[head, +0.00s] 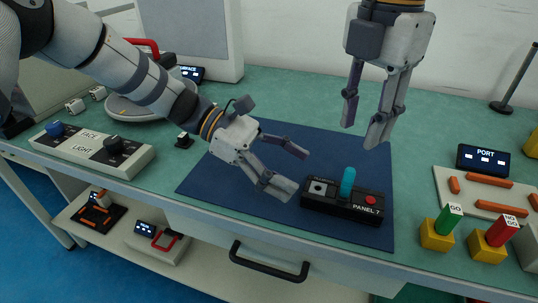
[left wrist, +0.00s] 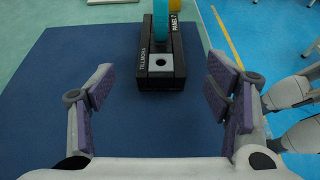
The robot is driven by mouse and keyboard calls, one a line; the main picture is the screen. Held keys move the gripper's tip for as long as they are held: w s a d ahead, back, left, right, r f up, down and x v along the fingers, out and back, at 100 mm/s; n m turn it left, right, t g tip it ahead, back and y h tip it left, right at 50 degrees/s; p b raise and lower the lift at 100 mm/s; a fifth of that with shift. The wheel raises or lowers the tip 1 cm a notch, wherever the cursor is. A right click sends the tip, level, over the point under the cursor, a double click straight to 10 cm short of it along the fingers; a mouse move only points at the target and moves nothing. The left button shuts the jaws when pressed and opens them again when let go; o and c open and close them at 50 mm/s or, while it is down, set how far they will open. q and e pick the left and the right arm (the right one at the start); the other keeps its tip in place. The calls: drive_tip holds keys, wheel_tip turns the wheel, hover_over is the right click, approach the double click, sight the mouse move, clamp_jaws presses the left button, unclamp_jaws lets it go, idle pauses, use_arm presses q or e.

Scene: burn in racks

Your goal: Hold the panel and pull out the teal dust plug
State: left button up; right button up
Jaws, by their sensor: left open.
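The black panel (head: 325,205), labelled PANEL 7, lies on a dark blue mat (head: 240,190). The teal dust plug (head: 347,182) stands upright in the panel's middle, between a pale square port and a red button. In the left wrist view, the panel (left wrist: 155,72) lies ahead between the fingers, and the teal plug (left wrist: 162,22) is cut off by the top edge. My left gripper (head: 293,169) is open and empty, just left of the panel and pointing at its port end. My right gripper (head: 362,130) is open and empty, pointing down above and behind the panel.
A grey control box with knobs (head: 92,148) sits at the left front edge. At right are yellow blocks (head: 436,236) holding green and red pieces, a tray with orange bars (head: 470,192) and a PORT display (head: 483,160). The mat around the panel is clear.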

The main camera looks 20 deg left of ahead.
sight(328, 190)
use_arm(q)
drive_tip(key=x, duration=0.7)
drive_tip(key=shift+d+f, duration=0.1)
drive_tip(key=shift+f, duration=0.05)
drive_tip(key=c, duration=1.4)
drive_tip(key=o, duration=1.4)
